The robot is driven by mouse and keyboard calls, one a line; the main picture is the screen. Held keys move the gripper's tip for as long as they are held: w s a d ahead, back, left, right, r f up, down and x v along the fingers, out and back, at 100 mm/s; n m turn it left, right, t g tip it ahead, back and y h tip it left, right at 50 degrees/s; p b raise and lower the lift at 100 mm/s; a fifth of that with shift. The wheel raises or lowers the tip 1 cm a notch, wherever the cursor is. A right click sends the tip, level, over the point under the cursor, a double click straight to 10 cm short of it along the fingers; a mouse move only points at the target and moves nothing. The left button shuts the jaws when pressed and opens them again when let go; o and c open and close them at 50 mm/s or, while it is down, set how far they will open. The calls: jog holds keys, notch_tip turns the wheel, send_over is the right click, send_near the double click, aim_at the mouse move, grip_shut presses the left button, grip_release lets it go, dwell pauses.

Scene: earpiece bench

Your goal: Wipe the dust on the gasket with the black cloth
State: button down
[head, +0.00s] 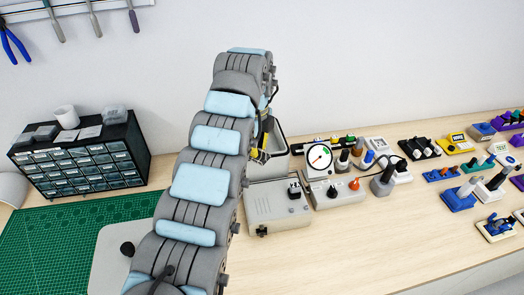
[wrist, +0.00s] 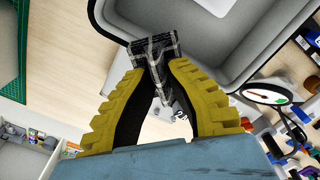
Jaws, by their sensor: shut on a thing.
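My gripper (wrist: 157,70) has yellow ribbed fingers, shut on the black cloth (wrist: 152,46). The cloth has pale check lines and hangs bunched between the fingertips. In the wrist view it overlaps the rim of a grey bin (wrist: 120,22); I cannot tell whether it touches. In the head view my arm hides most of the gripper (head: 263,140), with some yellow showing by the grey bin (head: 270,165). The cloth cannot be made out there. I cannot pick out the gasket or its dust in either view.
A grey box (head: 278,208) and a dial gauge (head: 320,156) stand right of my arm. Several small devices fill the bench's right side. A black drawer cabinet (head: 85,160) and green mat (head: 45,240) lie left. The front right bench (head: 350,255) is clear.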

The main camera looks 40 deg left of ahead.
jog(key=shift+s+a+b, duration=0.65)
jog(key=shift+s+a, duration=0.05)
jog(key=shift+s, duration=0.15)
jog(key=shift+s+a+b, duration=1.05)
jog(key=shift+s+a, duration=0.2)
jog(key=shift+s, duration=0.25)
jog(key=shift+r+p, duration=1.45)
jog(key=shift+r, duration=1.55)
jog(key=shift+r+p, duration=0.8)
jog(key=shift+r, duration=0.6)
